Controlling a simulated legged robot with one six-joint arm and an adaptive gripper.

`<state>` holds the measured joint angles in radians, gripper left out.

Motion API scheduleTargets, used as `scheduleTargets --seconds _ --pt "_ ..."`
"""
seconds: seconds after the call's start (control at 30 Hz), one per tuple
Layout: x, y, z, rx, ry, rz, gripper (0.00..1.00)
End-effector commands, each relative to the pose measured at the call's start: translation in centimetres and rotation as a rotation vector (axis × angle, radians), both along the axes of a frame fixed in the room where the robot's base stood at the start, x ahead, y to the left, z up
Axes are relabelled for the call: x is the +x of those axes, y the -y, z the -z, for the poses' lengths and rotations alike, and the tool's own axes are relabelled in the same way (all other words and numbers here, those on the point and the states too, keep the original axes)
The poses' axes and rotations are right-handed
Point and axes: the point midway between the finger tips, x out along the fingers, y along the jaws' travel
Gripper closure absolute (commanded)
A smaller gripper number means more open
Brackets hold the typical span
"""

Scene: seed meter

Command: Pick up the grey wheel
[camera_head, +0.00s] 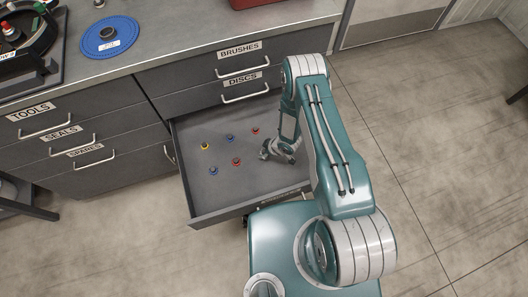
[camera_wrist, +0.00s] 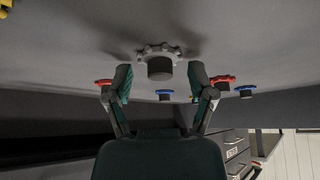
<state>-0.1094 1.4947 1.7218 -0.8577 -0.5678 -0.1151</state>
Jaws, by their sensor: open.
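The grey wheel (camera_wrist: 160,62) has a notched rim and a dark round hub, and lies on the drawer floor in the wrist view. It sits centrally beyond my open gripper (camera_wrist: 161,78), whose two fingertips are to its left and right with gaps. The fingers do not hold anything. In the head view, my gripper (camera_head: 273,152) is low inside the open drawer, at its right side. There I cannot make out the grey wheel apart from the gripper.
The pulled-out drawer (camera_head: 250,207) also holds small wheels: yellow (camera_head: 205,147), blue (camera_head: 230,138), red (camera_head: 255,130), another red (camera_head: 236,162) and another blue (camera_head: 213,170). Its walls surround my gripper. A blue disc (camera_head: 109,37) lies on the counter (camera_head: 185,35).

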Motion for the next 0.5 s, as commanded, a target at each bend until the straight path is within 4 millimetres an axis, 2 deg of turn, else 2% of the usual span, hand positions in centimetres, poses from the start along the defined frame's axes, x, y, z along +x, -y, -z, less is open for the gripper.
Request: scheduleTargets --seconds 0.17,0.2,0.27,0.37,0.5 --pt "-0.01 0.02 0.00 0.000 0.000 0.000 0.29" --pt "-0.01 0.02 -0.01 0.000 0.000 0.000 0.47" --pt "-0.01 0.02 -0.01 0.000 0.000 0.000 0.70" --pt "-0.01 0.03 -0.02 0.000 0.000 0.000 0.72" --pt "-0.03 0.05 0.02 -0.002 -0.001 0.001 0.80"
